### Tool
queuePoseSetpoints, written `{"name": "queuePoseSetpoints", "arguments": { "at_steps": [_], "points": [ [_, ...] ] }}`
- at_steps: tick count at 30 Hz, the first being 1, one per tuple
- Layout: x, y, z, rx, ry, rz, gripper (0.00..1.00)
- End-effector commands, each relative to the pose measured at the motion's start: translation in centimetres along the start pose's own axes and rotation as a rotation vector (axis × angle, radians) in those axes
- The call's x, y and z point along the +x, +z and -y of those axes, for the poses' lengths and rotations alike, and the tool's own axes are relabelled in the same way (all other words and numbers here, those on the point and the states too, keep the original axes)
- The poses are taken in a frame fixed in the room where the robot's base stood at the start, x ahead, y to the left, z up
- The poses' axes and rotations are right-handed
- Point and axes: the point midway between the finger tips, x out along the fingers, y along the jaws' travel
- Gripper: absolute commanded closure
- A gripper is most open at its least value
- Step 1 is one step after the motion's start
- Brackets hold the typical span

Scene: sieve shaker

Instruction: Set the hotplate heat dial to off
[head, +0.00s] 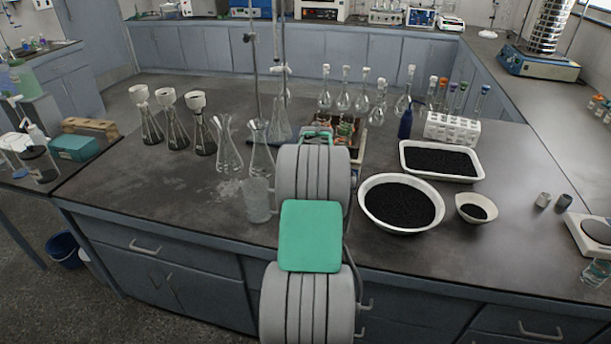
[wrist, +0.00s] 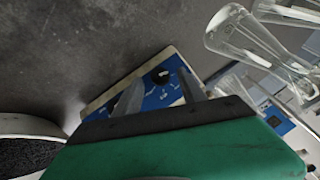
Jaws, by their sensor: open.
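In the wrist view the hotplate's blue front panel (wrist: 165,90) has a round black heat dial (wrist: 160,77) with small white marks around it. The marks are too small to read, so I cannot tell the setting. My gripper (wrist: 161,80) is open, with its two grey fingers at either side of the dial in the picture. I see no contact with the dial. In the head view my arm hides the dial and most of my gripper.
In the head view, conical flasks (head: 228,150) stand left of my arm. A white bowl of black grains (head: 364,205) stands to the right.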

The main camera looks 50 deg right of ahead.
Motion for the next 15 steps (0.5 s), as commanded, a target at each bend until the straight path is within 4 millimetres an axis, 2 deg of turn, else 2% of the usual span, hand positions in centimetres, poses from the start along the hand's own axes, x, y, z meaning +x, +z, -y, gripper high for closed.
{"name": "queuePoseSetpoints", "arguments": {
  "at_steps": [3, 8, 11, 15],
  "points": [
    [-2.6, -0.1, 0.0, 0.000, -0.002, -0.005, 0.52],
    [-5.5, 0.0, 0.0, 0.000, -0.001, -0.002, 0.52],
    [-6.3, 0.0, 0.0, 0.000, 0.000, -0.001, 0.52],
    [-6.5, 0.1, 0.0, 0.000, 0.001, 0.001, 0.52]
  ]
}}
